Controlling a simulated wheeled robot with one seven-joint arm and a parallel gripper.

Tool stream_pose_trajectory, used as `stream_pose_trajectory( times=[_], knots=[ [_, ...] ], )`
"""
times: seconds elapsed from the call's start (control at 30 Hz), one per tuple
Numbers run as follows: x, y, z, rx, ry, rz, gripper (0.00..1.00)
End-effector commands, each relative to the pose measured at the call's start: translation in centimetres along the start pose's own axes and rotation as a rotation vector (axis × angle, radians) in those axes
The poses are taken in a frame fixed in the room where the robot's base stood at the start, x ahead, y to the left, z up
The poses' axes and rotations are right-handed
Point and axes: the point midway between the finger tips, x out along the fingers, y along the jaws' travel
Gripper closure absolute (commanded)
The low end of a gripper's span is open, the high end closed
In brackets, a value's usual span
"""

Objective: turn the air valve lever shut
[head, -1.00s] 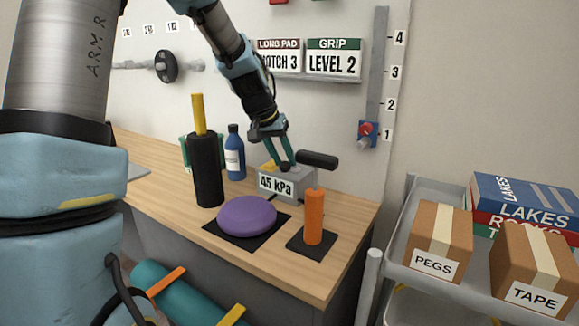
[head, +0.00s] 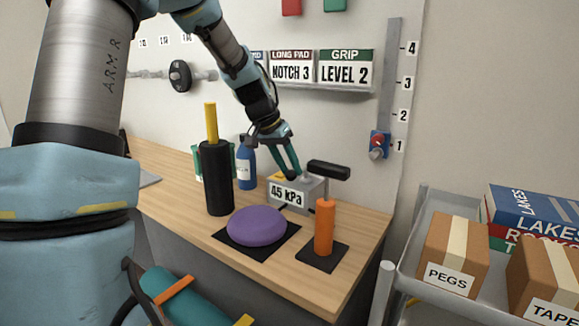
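The air valve is a grey box (head: 283,207) labelled 45 kPa, standing on the wooden bench. My gripper (head: 292,176) points down just left of the handle and above the box. Its teal fingers lie close together at the dark tips and appear shut with nothing between them. I cannot tell whether the tips touch the lever's stem.
A blue bottle (head: 246,165) stands behind left. A trolley (head: 411,250) with boxes is on the right.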

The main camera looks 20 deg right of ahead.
Motion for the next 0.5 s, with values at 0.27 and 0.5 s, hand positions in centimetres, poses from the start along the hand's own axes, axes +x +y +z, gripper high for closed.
stream_pose_trajectory(
  times=[0.27,0.5],
  knots=[
    [0.0,0.0,0.0,-0.001,0.0,0.0,0.52],
    [-2.3,0.0,-0.1,-0.001,0.002,-0.002,0.52]
  ],
)
